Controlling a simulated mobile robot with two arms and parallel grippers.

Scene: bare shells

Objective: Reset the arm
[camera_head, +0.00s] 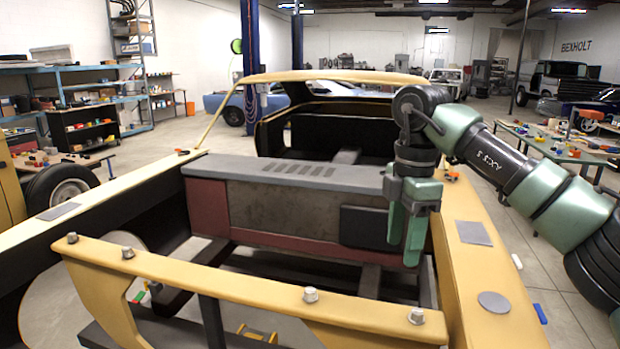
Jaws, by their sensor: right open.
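My right arm comes in from the right edge, with green and dark grey links. My right gripper (405,238) hangs pointing down over the front bay of a yellow car shell (480,290). Its two green fingers stand a little apart, open, with nothing seen between them. It is in front of the right end of a grey and dark red box-shaped block (285,200) across the bay. I cannot tell whether it touches the block. My left gripper is not in view.
A yellow crossbar with bolts (220,285) spans the near side. Grey patches (473,233) lie on the right rail. A tool-covered table (560,145) stands at right, a black shelf cart (85,130) and wheel (65,190) at left. Blue posts (251,60) rise behind.

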